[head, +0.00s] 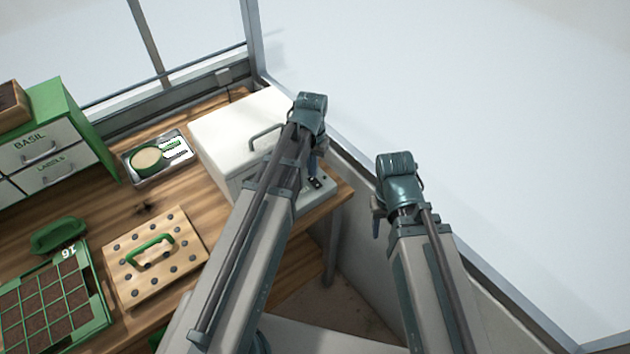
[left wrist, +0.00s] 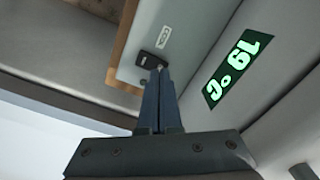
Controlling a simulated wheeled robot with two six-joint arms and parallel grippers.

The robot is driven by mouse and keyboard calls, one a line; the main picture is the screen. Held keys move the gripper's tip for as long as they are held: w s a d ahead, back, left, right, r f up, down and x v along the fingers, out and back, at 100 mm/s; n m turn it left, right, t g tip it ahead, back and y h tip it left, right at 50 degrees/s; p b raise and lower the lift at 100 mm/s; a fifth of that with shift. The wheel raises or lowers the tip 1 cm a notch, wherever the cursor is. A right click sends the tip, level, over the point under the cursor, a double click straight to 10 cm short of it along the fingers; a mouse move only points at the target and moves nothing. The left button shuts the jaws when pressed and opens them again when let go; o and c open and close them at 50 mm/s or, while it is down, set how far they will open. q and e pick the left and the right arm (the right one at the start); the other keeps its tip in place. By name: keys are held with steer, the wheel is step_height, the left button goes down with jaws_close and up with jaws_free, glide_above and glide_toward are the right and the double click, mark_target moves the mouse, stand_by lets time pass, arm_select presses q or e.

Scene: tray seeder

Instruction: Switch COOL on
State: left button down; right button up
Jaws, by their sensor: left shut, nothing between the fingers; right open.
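The white cooler box (head: 225,125) stands at the bench's right end, with a handle on its lid. A grey control ledge (head: 322,190) juts from its front. In the left wrist view, a black rocker switch (left wrist: 152,62) sits beside a small label (left wrist: 165,37), too small to read surely. A lit green display (left wrist: 237,68) reads 19 °C, rotated. My left gripper (left wrist: 161,74) is shut and empty, its tips at the switch; I cannot tell whether they touch it. In the head view, my left gripper (head: 313,165) points down over the ledge. My right gripper (head: 377,215) is open, off the bench's right.
On the wooden bench lie a metal tray (head: 135,170) with a round green item, a dibber board (head: 185,222) with green handle, and a green seed tray (head: 95,290). Green drawers (head: 75,115) stand at left. A wall and window frame run behind.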

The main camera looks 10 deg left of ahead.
mark_target(312, 179)
arm_select(q)
steer(key=shift+f+b, duration=0.9)
steer(key=shift+f, duration=0.05)
stand_by(0.5)
steer(key=shift+r, duration=0.15)
step_height(312, 179, up, 7)
steer(key=p, duration=0.7)
steer(key=s+d+f+m+y+b, duration=0.1)
steer(key=s+d+m, duration=0.1)
steer(key=s+d, duration=0.8)
steer(key=s, duration=0.4)
steer(key=shift+s+d+f, duration=0.15)
steer(key=shift+d+f, duration=0.1)
steer(key=shift+f, duration=0.05)
steer(key=shift+s, duration=0.1)
